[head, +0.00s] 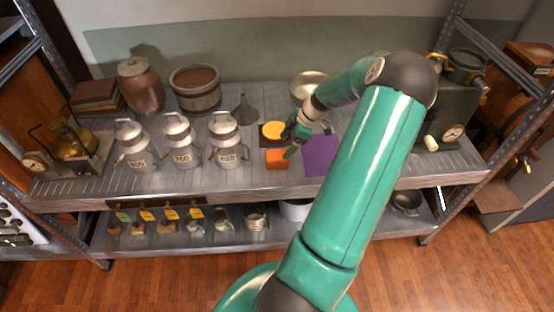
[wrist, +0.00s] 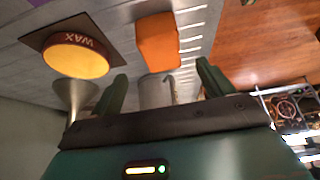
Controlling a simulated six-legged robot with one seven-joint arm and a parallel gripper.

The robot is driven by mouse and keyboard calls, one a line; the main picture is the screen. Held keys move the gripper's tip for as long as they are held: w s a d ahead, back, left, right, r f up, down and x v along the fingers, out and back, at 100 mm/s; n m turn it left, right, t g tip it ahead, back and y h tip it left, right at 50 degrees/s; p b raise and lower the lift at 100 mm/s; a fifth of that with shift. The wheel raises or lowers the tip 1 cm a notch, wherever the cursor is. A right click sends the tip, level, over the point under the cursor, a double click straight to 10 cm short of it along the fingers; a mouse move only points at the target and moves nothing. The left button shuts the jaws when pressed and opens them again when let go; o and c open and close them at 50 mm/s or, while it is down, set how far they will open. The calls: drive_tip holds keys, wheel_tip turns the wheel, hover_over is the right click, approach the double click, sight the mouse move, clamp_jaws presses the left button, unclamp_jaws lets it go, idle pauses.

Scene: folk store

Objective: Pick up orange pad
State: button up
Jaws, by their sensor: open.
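The orange pad (head: 277,159) lies on the upper shelf board, near its front edge, just in front of a round yellow wax block. In the wrist view the orange pad (wrist: 157,42) shows at the top middle, beyond the fingertips and roughly between them. My gripper (head: 291,142) hangs over the shelf just right of the pad and the wax. In the wrist view my gripper (wrist: 160,82) has its two green fingers spread wide apart with nothing held. I see a gap between the fingers and the pad.
The yellow wax block (wrist: 75,58) sits on a dark square plate left of the pad. A purple sheet (head: 320,156) lies to the right. A funnel (head: 245,110), several metal cans (head: 223,140) and a metal bowl (head: 305,84) stand nearby. The shelf's front edge is close to the pad.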

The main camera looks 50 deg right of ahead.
sight(276, 154)
drive_tip(key=x, duration=0.9)
drive_tip(key=shift+s+a, duration=0.1)
drive_tip(key=c, duration=1.1)
drive_tip(key=shift+o, duration=0.2)
drive_tip(key=shift+r, duration=0.15)
drive_tip(key=shift+r, duration=0.55)
drive_tip(key=s+d+r, duration=0.3)
drive_tip(key=s+r, duration=0.8)
drive_tip(key=s, duration=0.2)
drive_tip(key=shift+s+r, duration=0.35)
